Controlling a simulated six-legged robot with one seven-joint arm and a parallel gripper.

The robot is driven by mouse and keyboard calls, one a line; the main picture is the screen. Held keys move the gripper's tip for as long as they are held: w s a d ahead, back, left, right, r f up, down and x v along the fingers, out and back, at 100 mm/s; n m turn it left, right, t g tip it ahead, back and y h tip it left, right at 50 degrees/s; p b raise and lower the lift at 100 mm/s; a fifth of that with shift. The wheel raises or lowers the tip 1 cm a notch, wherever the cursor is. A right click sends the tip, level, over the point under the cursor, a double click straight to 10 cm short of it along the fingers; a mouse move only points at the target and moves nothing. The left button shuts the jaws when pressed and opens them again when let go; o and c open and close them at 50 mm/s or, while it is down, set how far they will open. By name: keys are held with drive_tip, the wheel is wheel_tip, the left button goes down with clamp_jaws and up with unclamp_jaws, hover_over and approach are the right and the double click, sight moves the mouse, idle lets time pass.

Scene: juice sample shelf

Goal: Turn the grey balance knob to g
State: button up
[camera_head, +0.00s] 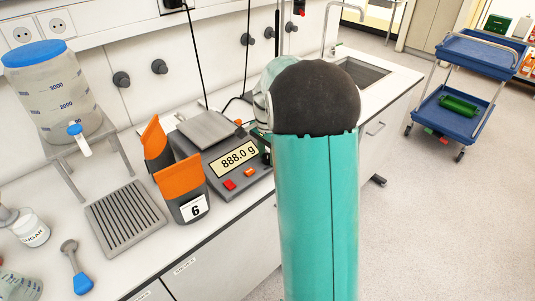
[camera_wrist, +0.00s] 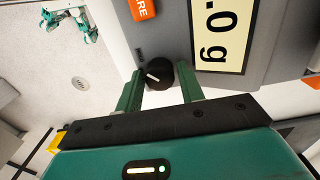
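The balance (camera_head: 220,165) is a dark grey unit with a flat weighing pan (camera_head: 207,128) and a display (camera_head: 237,155) reading 888.0 g. In the wrist view its display (camera_wrist: 222,35) appears turned, showing ".0 g". The knob (camera_wrist: 158,74) is dark and round with a white pointer mark towards the picture's left. My gripper (camera_wrist: 162,92) is open, its green fingers on either side of the knob's near part. The left finger is close to the knob; a gap shows at the right. Contact cannot be told. The knob is hidden behind my arm in the head view.
Two orange-topped grey containers (camera_head: 180,185) stand left of the balance, the front one labelled 6. A slotted tray (camera_head: 125,215) and water dispenser (camera_head: 58,90) are further left. A sink (camera_head: 362,75) lies beyond my arm. A blue trolley (camera_head: 465,85) stands on open floor.

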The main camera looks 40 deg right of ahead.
drive_tip(key=c, duration=0.6)
drive_tip(key=shift+o, duration=0.2)
drive_tip(key=shift+n, duration=0.4)
drive_tip(key=n, duration=0.2)
drive_tip(key=shift+r+n, duration=0.1)
drive_tip(key=shift+n, duration=0.3)
drive_tip(key=n, duration=0.3)
drive_tip(key=shift+n, duration=0.3)
drive_tip(key=n, duration=1)
drive_tip(key=shift+n, duration=0.3)
